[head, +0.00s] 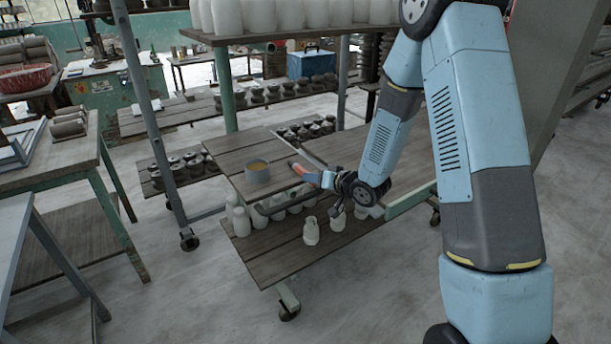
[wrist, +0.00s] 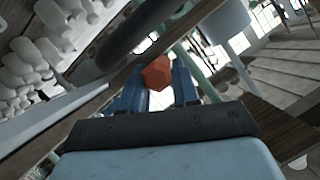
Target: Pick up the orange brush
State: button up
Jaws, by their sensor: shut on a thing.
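The orange brush (head: 303,173) shows as a small orange piece just left of my gripper (head: 327,179) in the head view. My gripper is shut on it, above the upper wooden shelf of the cart. In the wrist view the orange end of the brush (wrist: 156,73) sits between the two blue fingers of my gripper (wrist: 158,84). The rest of the brush is hidden or too small to make out.
White bottles (head: 311,232) stand on the lower shelf. A green upright (head: 223,90) and a grey post (head: 148,110) rise near the cart.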

jog(key=shift+r, duration=0.1)
jog(key=shift+r, duration=0.25)
notch_tip(320, 180, up, 2)
jog(key=shift+r, duration=0.1)
jog(key=s+d+r, duration=0.7)
jog(key=d+r, duration=0.3)
jog(key=d, duration=0.1)
jog(key=shift+s+d, duration=0.35)
jog(key=shift+s, duration=0.1)
dwell(1.7)
